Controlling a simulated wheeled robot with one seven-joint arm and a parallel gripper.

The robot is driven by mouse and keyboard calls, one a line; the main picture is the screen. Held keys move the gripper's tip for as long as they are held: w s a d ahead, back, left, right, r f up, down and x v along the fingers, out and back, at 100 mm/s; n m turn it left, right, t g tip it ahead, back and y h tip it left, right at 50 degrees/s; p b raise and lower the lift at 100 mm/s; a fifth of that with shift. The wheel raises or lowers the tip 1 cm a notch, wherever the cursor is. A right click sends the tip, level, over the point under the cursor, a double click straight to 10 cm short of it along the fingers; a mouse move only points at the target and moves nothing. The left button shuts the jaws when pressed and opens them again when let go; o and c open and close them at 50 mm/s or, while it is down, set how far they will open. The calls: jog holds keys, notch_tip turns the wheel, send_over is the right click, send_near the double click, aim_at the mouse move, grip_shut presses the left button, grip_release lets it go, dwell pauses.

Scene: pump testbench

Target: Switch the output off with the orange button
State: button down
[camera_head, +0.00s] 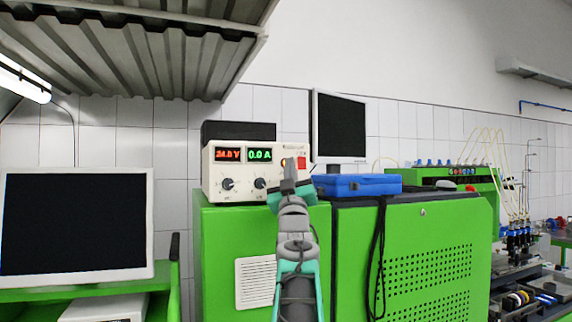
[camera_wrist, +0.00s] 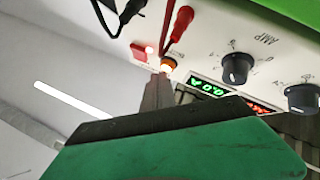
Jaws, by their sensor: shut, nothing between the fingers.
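The power supply (camera_head: 240,188) is a cream box on the green cabinet, with a red display reading 24.0 V and a green display reading 0.0 A. It also shows upside down in the wrist view (camera_wrist: 205,50). The orange button (camera_wrist: 168,65) has a lit ring and sits beside a red switch (camera_wrist: 141,52). My gripper (camera_wrist: 160,80) is shut and empty, its fingertips at the lower edge of the orange button; I cannot tell whether they touch it. In the head view my gripper (camera_head: 290,168) is in front of the panel's right part and hides the button's surroundings.
A blue case (camera_head: 356,185) lies on the green cabinet right of the supply. Red and black plugs (camera_wrist: 181,24) with cables stick out of the panel near the button. A monitor (camera_head: 338,125) stands behind, and another monitor (camera_head: 76,225) stands at left.

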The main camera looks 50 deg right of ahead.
jog(key=shift+w+d, duration=0.15)
jog(key=shift+w, duration=0.1)
dwell(0.4)
jog(key=shift+s+a+b, duration=0.45)
jog(key=shift+s+b, duration=0.3)
jog(key=shift+b, duration=0.15)
jog(key=s+a+b, duration=0.1)
jog(key=b, duration=0.1)
jog(key=s+a+b, duration=0.1)
jog(key=s+b, duration=0.1)
jog(key=s+a+b, duration=0.1)
jog(key=s, duration=0.1)
jog(key=shift+b, duration=0.4)
jog(key=shift+s, duration=0.1)
